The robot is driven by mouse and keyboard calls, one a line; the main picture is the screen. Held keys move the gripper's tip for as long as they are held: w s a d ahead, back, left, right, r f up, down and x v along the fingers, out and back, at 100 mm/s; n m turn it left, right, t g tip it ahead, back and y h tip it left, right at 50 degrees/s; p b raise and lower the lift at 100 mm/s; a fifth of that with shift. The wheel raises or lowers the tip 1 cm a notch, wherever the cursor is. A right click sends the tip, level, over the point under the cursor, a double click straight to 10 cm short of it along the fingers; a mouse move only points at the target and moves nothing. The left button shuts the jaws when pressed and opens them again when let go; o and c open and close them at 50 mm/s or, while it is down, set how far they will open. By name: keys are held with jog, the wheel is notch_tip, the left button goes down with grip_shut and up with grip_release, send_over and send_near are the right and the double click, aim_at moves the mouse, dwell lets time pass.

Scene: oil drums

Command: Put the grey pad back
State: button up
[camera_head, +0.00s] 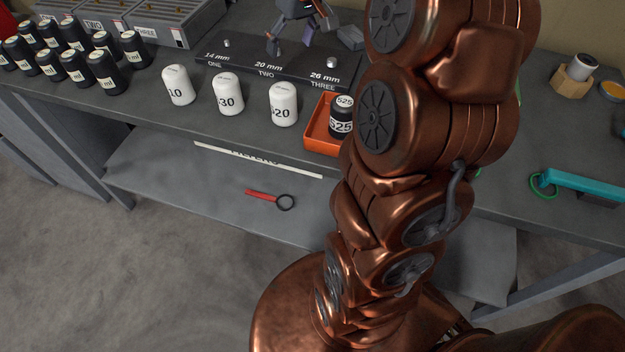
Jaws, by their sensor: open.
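A small grey block (349,38), which may be the grey pad, lies at the back of the bench, just right of my gripper. My gripper (302,34) is open above the back of a dark board (240,68). The board is marked 14 mm ONE, 20 mm TWO and 26 mm THREE, with small metal pieces near the labels. I cannot tell whether a finger touches the grey block. My copper arm hides the bench to the right of it.
White bottles (228,94) stand along the front edge. An orange tray (322,136) holds a dark bottle (341,116). Black bottles (78,66) and grey boxes (170,22) fill the left. A teal tool (585,182) lies at right. A red-handled ring (270,199) lies on the lower shelf.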

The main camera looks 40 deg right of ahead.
jog(key=shift+g, duration=0.5)
jog(key=s+a, duration=0.1)
jog(key=a, duration=0.1)
jog(key=s+a, duration=0.4)
jog(key=a, duration=0.1)
jog(key=shift+f, duration=0.4)
jog(key=s+a+f+g, duration=0.1)
jog(key=s+a+f, duration=0.1)
jog(key=s, duration=0.6)
jog(key=s+a+f+g, duration=0.1)
jog(key=s+a+f, duration=0.2)
jog(key=s, duration=0.5)
jog(key=s+a+f+g+h, duration=0.1)
jog(key=s+a+f, duration=0.2)
jog(key=s, duration=0.6)
jog(key=shift+a, duration=1.05)
